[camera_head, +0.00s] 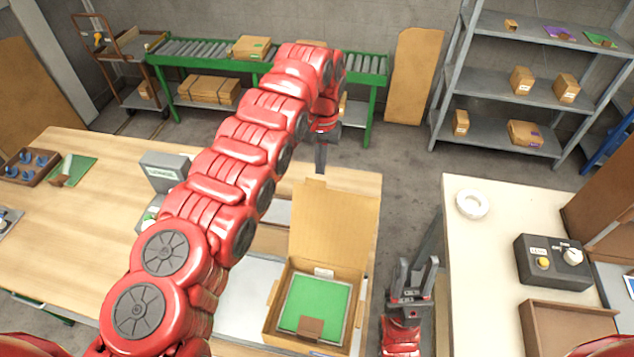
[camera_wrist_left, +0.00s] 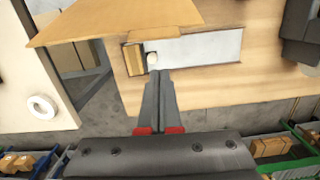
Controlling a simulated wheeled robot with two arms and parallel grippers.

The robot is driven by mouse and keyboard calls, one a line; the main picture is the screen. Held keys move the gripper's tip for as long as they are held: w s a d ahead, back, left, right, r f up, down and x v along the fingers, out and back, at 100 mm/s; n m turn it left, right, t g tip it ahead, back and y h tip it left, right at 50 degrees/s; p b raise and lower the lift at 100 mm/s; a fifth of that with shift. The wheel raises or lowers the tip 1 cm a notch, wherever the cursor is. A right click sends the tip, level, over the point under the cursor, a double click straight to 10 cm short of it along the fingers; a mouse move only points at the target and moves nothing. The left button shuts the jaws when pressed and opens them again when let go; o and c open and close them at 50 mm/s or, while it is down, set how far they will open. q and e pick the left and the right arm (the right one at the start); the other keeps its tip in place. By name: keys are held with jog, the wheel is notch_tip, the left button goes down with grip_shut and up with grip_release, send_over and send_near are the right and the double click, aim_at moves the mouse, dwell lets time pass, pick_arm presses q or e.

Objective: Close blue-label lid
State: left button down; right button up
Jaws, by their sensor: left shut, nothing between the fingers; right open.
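An open cardboard box (camera_head: 361,289) stands at the right front of the wooden table. Its lid (camera_head: 333,222) is raised at the back of the box. Inside lies a green panel (camera_head: 326,298) with a small brown piece on it. My right gripper (camera_head: 416,268) is open and empty, right of the box.
My left arm crosses above the table and hides part of it. A light worktable (camera_head: 470,260) at right holds a tape roll (camera_head: 472,204), a control box (camera_head: 553,263) and a brown tray (camera_head: 566,328). A green conveyor (camera_head: 200,58) and shelves (camera_head: 535,60) stand behind. Grey floor separates the tables.

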pick_arm(q)
jog(key=shift+s+a+r, duration=0.1)
jog(key=shift+s+r, duration=0.1)
jog(key=shift+s, duration=0.35)
jog(key=shift+s+a+r, duration=0.15)
jog(key=shift+s+r, duration=0.1)
jog(key=shift+s, duration=0.3)
jog(key=shift+s+a+r, duration=0.1)
jog(key=shift+s+r, duration=0.1)
jog(key=shift+s, duration=0.35)
jog(key=shift+w, duration=0.1)
